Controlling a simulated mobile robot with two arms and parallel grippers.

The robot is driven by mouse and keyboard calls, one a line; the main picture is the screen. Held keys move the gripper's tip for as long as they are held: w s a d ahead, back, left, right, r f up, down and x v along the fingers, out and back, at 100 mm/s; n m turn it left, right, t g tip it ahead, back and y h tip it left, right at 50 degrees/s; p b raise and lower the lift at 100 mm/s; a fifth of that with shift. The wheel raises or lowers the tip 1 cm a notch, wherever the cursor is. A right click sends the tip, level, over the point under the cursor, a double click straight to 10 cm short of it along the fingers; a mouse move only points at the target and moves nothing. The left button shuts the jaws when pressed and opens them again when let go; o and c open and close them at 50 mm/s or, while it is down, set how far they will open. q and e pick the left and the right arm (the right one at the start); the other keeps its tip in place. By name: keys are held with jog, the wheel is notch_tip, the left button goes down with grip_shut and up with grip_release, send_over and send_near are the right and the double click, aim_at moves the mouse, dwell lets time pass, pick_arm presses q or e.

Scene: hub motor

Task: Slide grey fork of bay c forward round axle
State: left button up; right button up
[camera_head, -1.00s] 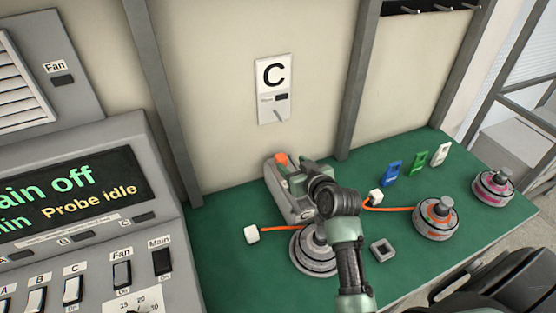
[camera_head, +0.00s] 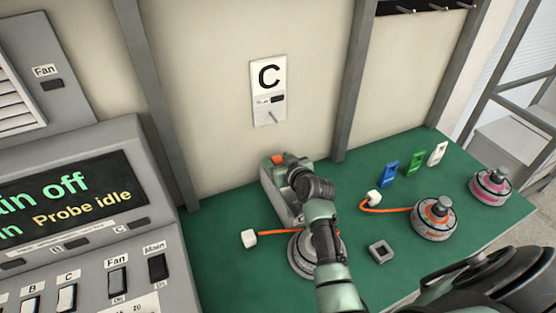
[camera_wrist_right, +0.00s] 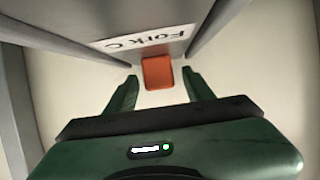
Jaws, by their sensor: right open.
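The grey bay C fixture (camera_head: 273,201) stands against the back wall below the C sign. Its orange tab (camera_head: 278,159) shows at the top; the wrist view shows this tab (camera_wrist_right: 158,72) beside an upside-down label (camera_wrist_right: 150,40) reading "Fork C". My right gripper (camera_head: 291,173) is over the fixture. In the wrist view its open fingers (camera_wrist_right: 160,80) stand on either side of the tab, with gaps visible. A round grey hub motor (camera_head: 300,258) sits in front of the fixture, partly hidden by my right arm. The fork's prongs and the axle are hidden. My left gripper is not in view.
A white block (camera_head: 249,238) on an orange cable lies left of the hub. Another white block (camera_head: 374,197), a square grey nut (camera_head: 381,251) and an orange-marked hub (camera_head: 436,218) lie right. Blue (camera_head: 388,174), green and white tags stand behind. A control console (camera_head: 90,240) borders the left.

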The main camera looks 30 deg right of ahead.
grip_shut()
dwell(1.4)
